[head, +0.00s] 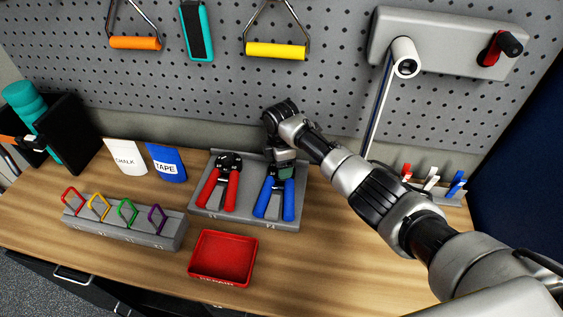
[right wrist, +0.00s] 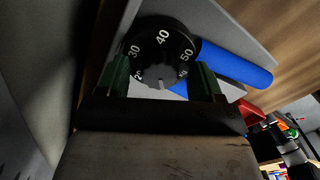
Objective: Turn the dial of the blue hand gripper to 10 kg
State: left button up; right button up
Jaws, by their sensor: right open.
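The blue hand gripper (head: 289,206) lies in the right half of a grey tray (head: 208,209) on the workbench. Its black dial (right wrist: 165,40) shows in the right wrist view, with 40 at the top, 30 on the left and 50 on the right. A small pale mark sits at the dial's lower edge; smaller numbers near the fingers are hard to read. My right gripper (right wrist: 162,84) is open, its green-tipped fingers on either side of the dial's lower part. I cannot tell whether they touch it. In the head view my right wrist hides the dial. My left gripper is out of view.
A red hand gripper (head: 231,192) lies beside the blue one in the same tray. A red tray (head: 222,282) stands in front, and a grey rack of coloured clips (head: 165,240) is front left. The pegboard (head: 220,90) rises close behind. Bare bench lies right of the tray.

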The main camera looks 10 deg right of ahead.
notch_tip(320, 180, up, 11)
jog(key=b, duration=0.2)
dwell(0.3)
jog(key=shift+f, duration=0.1)
